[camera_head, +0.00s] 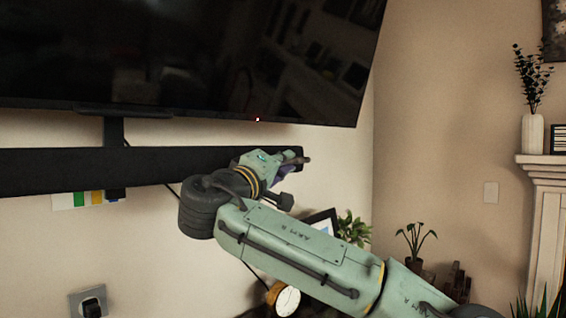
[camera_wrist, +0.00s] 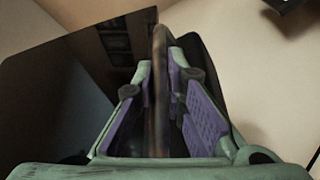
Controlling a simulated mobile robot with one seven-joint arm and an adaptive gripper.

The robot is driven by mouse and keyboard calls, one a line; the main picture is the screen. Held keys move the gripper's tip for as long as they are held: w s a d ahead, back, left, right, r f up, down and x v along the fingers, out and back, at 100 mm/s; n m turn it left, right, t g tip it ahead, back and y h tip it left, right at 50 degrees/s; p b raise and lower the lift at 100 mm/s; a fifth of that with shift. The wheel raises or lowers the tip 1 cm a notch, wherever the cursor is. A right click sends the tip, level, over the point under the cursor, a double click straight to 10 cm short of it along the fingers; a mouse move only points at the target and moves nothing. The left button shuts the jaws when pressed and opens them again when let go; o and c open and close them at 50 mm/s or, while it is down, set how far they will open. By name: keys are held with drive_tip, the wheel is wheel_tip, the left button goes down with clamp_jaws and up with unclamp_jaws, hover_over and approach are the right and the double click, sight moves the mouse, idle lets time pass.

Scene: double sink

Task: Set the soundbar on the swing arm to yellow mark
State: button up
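The soundbar (camera_head: 80,168) is a long black bar under the TV in the head view. It hangs from a black bracket (camera_head: 114,131), and a dark piece of this reaches below the bar. A white strip with coloured marks sits behind and below the bar's left part. A green mark (camera_head: 79,199) and a yellow mark (camera_head: 97,197) show, with the dark piece just right of the yellow one. My gripper (camera_head: 284,163) is at the soundbar's right end. In the wrist view, its purple-padded fingers (camera_wrist: 159,72) close around a brown upright bar (camera_wrist: 157,110), touching it near the tips.
The TV (camera_head: 210,50) hangs just above the soundbar. A wall socket (camera_head: 90,303) is at lower left. A mantel (camera_head: 541,162) stands at right.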

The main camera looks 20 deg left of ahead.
drive_tip(key=shift+f, duration=0.1)
clamp_jaws()
drive_tip(key=shift+w+a+n+y+b, duration=0.6)
drive_tip(key=shift+w+a+y+b, duration=0.4)
drive_tip(key=shift+w+a+b, duration=0.2)
drive_tip(key=shift+s, duration=0.15)
drive_tip(key=shift+o, duration=2.3)
unclamp_jaws()
drive_tip(key=shift+d, duration=0.1)
drive_tip(key=s+f, duration=0.2)
drive_tip(key=s, duration=0.9)
drive_tip(key=shift+s+a+f, duration=0.2)
drive_tip(key=shift+s+a, duration=0.05)
drive_tip(key=shift+s, duration=0.1)
